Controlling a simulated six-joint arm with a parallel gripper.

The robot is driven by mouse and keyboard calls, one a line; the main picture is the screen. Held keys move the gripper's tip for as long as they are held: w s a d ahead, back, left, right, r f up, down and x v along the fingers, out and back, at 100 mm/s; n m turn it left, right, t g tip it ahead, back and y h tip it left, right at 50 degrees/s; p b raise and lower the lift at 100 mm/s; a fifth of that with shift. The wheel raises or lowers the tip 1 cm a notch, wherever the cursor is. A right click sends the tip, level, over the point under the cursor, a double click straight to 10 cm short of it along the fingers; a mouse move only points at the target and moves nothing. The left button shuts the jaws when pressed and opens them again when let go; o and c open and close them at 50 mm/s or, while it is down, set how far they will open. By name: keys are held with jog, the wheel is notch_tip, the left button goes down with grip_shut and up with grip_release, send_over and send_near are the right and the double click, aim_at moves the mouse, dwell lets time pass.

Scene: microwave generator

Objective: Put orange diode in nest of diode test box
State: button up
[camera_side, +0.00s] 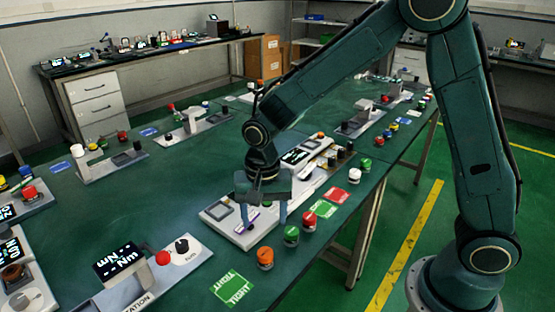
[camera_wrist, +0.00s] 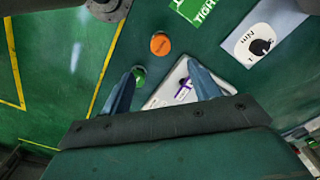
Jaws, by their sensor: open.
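The orange diode (camera_side: 265,258) is a short round piece standing on the green table near its front edge. In the wrist view the orange diode (camera_wrist: 160,43) lies ahead of my fingertips, roughly between their lines. My gripper (camera_side: 262,212) points down with its fingers apart and empty, over the near end of a long light-grey box (camera_side: 216,211). In the wrist view my gripper (camera_wrist: 163,68) is open, with the grey box (camera_wrist: 160,97) below it. This may be the diode test box. The nest cannot be made out; my gripper covers part of the box.
A green diode (camera_side: 291,235) and a red one (camera_side: 309,220) stand behind the orange diode. A panel with a black knob (camera_side: 182,246) is at left.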

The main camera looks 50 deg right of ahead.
send_over(265, 253)
notch_tip(265, 253, down, 7)
jog(key=shift+r, duration=0.1)
dwell(0.3)
jog(key=shift+d+f, duration=0.1)
jog(key=shift+f, duration=2.5)
jog(key=shift+c, duration=0.3)
jog(key=c, duration=1.1)
jog(key=shift+r, duration=0.2)
notch_tip(265, 253, up, 20)
jog(key=shift+f, duration=0.15)
